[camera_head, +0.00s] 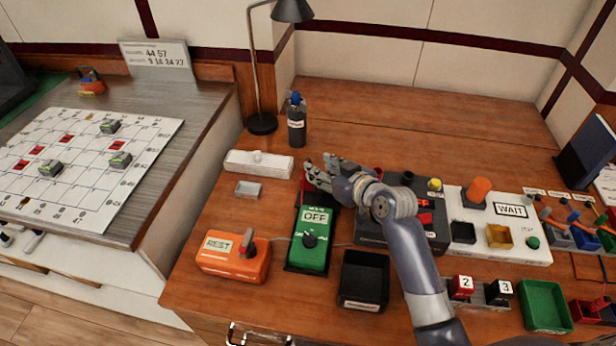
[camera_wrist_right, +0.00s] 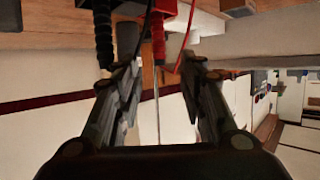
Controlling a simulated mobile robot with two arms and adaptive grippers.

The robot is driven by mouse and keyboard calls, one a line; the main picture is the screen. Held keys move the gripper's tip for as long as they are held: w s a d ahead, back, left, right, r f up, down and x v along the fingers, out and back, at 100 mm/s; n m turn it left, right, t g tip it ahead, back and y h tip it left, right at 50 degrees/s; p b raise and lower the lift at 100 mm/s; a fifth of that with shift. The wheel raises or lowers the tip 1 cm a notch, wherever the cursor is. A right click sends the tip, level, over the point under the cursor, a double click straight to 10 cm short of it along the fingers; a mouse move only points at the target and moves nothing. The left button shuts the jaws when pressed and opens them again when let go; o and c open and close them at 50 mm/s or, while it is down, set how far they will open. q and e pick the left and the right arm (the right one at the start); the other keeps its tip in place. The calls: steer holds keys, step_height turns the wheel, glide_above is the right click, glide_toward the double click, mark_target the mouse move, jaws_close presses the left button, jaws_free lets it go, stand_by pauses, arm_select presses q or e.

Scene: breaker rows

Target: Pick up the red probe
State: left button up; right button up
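In the right wrist view, the red probe (camera_wrist_right: 158,38) hangs with its red grip and thin metal tip between the two fingers of my right gripper (camera_wrist_right: 160,70). The fingers are spread, with gaps visible beside the probe. A black probe (camera_wrist_right: 103,38) is just left of the left finger. In the head view, my right gripper (camera_head: 320,174) is over the top end of the green meter (camera_head: 310,243), whose display reads OFF. A red patch shows beside the fingers there, but the hand hides most of the probe. My left gripper is not in view.
An orange REST box (camera_head: 233,258) is left of the meter. A black tray (camera_head: 363,281) is right of it. A dark bottle (camera_head: 296,122) and a lamp (camera_head: 262,124) stand behind. A WAIT panel (camera_head: 513,250) lies to the right. The back of the wooden desk is clear.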

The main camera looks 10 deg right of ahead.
mark_target(309, 160)
steer(key=x, duration=0.3)
steer(key=shift+w+a, duration=0.2)
steer(key=shift+w, duration=0.15)
steer(key=shift+p+x, duration=0.3)
steer(key=shift+x, duration=0.85)
steer(key=shift+w+f, duration=0.2)
steer(key=shift+w, duration=0.1)
steer(key=shift+c, duration=0.9)
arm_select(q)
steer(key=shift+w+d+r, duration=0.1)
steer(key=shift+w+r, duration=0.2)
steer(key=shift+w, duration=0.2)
arm_select(e)
jaws_close()
